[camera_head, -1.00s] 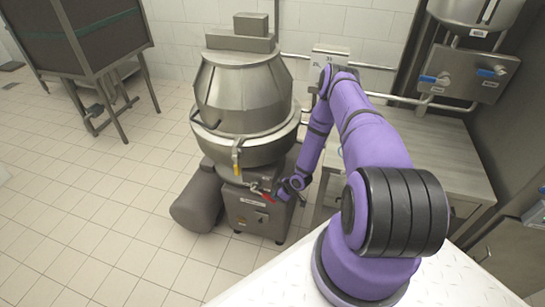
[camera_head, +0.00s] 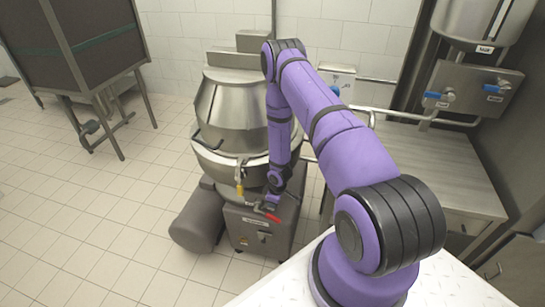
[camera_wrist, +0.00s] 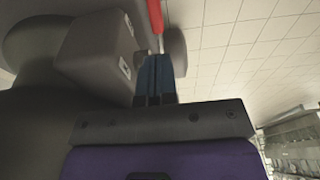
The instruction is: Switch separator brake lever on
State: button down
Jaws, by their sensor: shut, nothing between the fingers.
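The separator (camera_head: 228,110) is the large metal machine with a domed top, in the middle of the head view. A lever with a red handle (camera_head: 267,215) sits low on its front, above a boxy base. The red handle also shows at the top of the wrist view (camera_wrist: 155,14). My gripper (camera_head: 271,203) is shut and empty, right at the red lever. In the wrist view its blue fingers (camera_wrist: 156,66) point toward the red handle; I cannot tell if they touch it. A yellow-handled lever (camera_head: 240,188) hangs left of the gripper.
A grey motor cylinder (camera_head: 198,222) lies left of the base. A metal table (camera_head: 425,165) and a panel with blue-handled valves (camera_head: 470,92) stand right. A dark framed tank (camera_head: 85,50) is at the far left. Tiled floor (camera_head: 90,220) is open at the left.

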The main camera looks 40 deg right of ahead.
notch_tip(320, 180, up, 22)
jog(key=w+d+m+h, duration=0.1)
jog(key=d, duration=0.1)
jog(key=shift+w+d+h, duration=0.25)
jog(key=shift+w+h, duration=0.05)
jog(key=shift+h, duration=0.1)
dwell(0.7)
jog(key=s+a+r+m+t+h, duration=0.1)
jog(key=s+a+r+m, duration=0.15)
jog(key=r, duration=1.35)
jog(key=s+a+r+m+t, duration=0.1)
jog(key=s+a+r, duration=0.2)
jog(key=r, duration=1.3)
jog(key=s+a+r+m, duration=0.1)
jog(key=s+a+r, duration=0.2)
jog(key=s, duration=0.4)
jog(key=s+a+r+m+t+y, duration=0.1)
jog(key=s+a+r, duration=0.2)
jog(key=s+r, duration=0.3)
jog(key=s+a+r+m, duration=0.1)
jog(key=s+r, duration=0.4)
jog(key=s, duration=0.5)
jog(key=shift+a+r+t+y, duration=0.3)
jog(key=shift+a+t, duration=0.1)
jog(key=shift+a, duration=0.5)
